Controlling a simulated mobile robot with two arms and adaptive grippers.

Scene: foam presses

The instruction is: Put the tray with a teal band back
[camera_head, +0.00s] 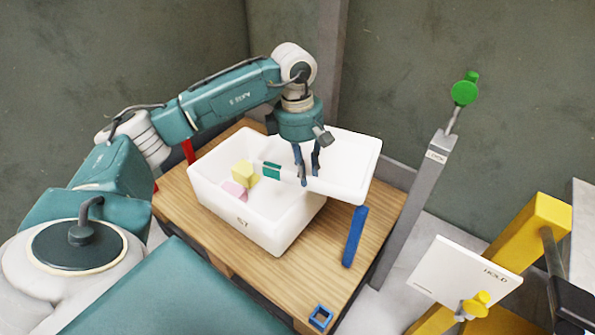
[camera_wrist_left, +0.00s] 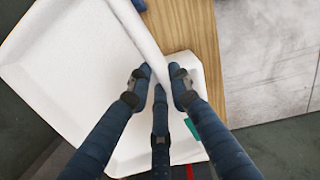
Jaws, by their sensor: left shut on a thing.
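A white tray (camera_head: 345,160) with raised edges hangs tilted over the right part of a deep white bin. A teal band (camera_head: 272,171) shows at its left end; a teal patch also shows in the left wrist view (camera_wrist_left: 192,128). My left gripper (camera_head: 309,180) points down and is shut on the tray's edge. In the left wrist view the fingers (camera_wrist_left: 160,88) pinch a white rim (camera_wrist_left: 140,32). The bin (camera_head: 280,234), marked on its front, stands on a wooden table and holds yellow (camera_head: 244,174) and pink (camera_head: 233,189) blocks. My right gripper does not show.
The wooden table (camera_head: 362,252) carries a blue bar (camera_head: 354,236) and a small blue square frame (camera_head: 320,317). A grey post (camera_head: 415,205) with a green knob (camera_head: 464,92) stands right. A white panel (camera_head: 462,270) and yellow frame (camera_head: 535,225) are further right.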

